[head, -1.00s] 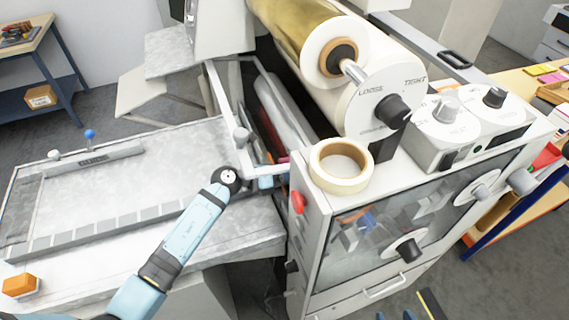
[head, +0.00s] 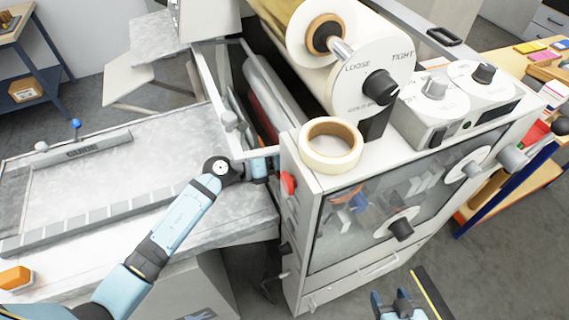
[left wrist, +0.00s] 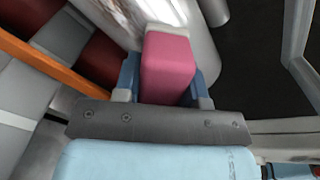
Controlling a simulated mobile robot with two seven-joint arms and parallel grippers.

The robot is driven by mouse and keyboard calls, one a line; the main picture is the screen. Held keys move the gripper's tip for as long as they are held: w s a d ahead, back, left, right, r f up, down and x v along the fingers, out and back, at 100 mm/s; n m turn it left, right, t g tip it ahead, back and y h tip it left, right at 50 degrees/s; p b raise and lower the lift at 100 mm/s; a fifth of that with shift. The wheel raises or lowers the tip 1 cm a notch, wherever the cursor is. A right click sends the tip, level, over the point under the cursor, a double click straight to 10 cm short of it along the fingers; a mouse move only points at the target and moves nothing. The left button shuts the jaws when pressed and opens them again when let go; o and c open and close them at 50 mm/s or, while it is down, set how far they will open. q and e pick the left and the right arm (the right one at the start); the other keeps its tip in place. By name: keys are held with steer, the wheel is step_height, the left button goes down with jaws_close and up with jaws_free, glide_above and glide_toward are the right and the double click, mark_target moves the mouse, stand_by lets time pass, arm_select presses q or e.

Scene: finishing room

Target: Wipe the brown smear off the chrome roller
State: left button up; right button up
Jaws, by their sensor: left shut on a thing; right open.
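The chrome roller (head: 268,82) lies in the machine's opening, left of the large film roll. In the left wrist view the roller (left wrist: 201,50) runs behind a pink block, and a brownish mottled patch (left wrist: 128,14) shows on it at the top. My left gripper (left wrist: 166,85) is shut on the pink block (left wrist: 168,62), whose far end is at or close to the roller; I cannot tell if they touch. In the head view my left gripper (head: 262,166) reaches into the opening, partly hidden by the frame. My right gripper (head: 400,300) is open and empty at the bottom edge.
A tape roll (head: 331,145) sits on the machine's top corner beside a red button (head: 288,184). A frame bar (head: 222,100) borders the opening. The feed table (head: 90,185) is at left. Red rollers (left wrist: 102,50) lie near the left gripper.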

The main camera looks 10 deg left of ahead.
arm_select(q)
steer(key=shift+w+a, duration=0.65)
steer(key=shift+w, duration=0.1)
steer(key=shift+w+a+f+b, duration=0.1)
steer(key=shift+w+a+b, duration=0.35)
steer(key=shift+w, duration=0.3)
steer(key=shift+w+a+b, duration=0.35)
steer(key=shift+w+a, duration=0.1)
steer(key=shift+w, duration=0.3)
steer(key=shift+w+a+b, duration=0.45)
steer(key=shift+w+a, duration=0.05)
steer(key=shift+w, duration=0.25)
steer(key=shift+w+a+b, duration=0.45)
steer(key=shift+w, duration=0.3)
steer(key=w+a, duration=0.1)
steer(key=w+b, duration=0.1)
steer(key=shift+w+a, duration=0.3)
steer(key=shift+a, duration=0.1)
steer(key=shift+v, duration=0.8)
steer(key=shift+p+v, duration=0.3)
steer(key=shift+v, duration=1.9)
